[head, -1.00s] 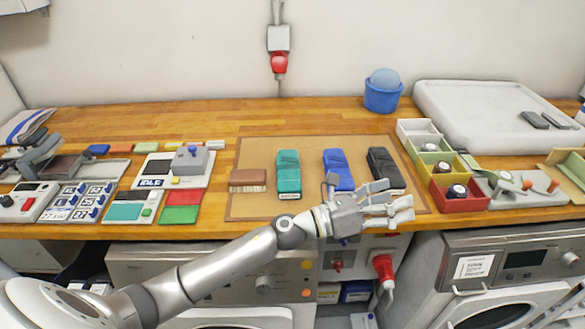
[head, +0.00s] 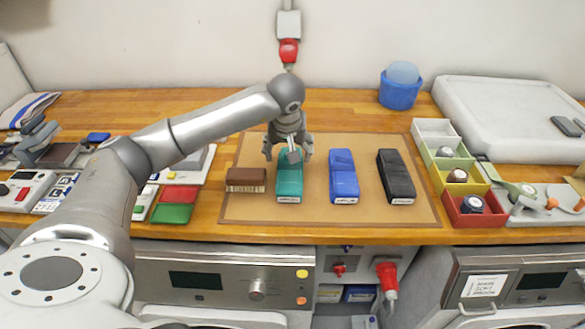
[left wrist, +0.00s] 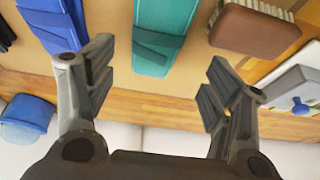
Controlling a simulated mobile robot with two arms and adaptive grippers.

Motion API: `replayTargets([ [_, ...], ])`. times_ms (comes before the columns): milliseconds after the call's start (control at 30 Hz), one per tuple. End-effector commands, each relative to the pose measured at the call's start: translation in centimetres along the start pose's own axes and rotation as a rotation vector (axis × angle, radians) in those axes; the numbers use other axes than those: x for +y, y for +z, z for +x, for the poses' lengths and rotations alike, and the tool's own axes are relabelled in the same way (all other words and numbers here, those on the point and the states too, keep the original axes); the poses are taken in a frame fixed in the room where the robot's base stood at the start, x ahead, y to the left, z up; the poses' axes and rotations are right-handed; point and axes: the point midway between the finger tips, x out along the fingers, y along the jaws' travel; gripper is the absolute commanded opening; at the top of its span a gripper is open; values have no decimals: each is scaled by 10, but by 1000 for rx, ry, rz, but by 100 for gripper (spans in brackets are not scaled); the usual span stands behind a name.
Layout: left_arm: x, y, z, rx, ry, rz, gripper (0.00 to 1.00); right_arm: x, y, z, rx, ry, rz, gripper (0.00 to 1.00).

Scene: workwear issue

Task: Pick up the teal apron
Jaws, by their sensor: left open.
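The teal apron (head: 289,186) is a folded bundle with a small white label at its near end. It lies on the tan board between a brown brush and a blue folded bundle. It also shows in the left wrist view (left wrist: 163,35), at top centre. My left gripper (head: 288,155) is over the far end of the teal apron, pointing down, and hides part of it. In the left wrist view its two fingers (left wrist: 155,85) are spread wide, with nothing between them, and the apron lies beyond the gap. My right gripper is not in view.
The blue bundle (head: 343,178) and a black bundle (head: 395,178) lie to the right on the tan board (head: 318,212). The brown brush (head: 246,180) is close on the left. Coloured bins (head: 476,220) stand at the board's right, and a blue bucket (head: 399,95) behind.

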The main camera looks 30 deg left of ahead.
Motion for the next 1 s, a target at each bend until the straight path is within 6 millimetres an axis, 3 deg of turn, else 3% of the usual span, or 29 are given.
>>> replayTargets([
  [267, 1, 2, 40, -6, 1, -1, 75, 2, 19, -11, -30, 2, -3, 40],
  [467, 2, 4, 55, -8, 3, -1, 75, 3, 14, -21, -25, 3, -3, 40],
  [700, 3, 5, 88, -6, 4, -3, 75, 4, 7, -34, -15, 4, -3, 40],
  [1000, 3, 5, 97, -3, 4, -1, 75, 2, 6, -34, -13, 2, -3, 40],
])
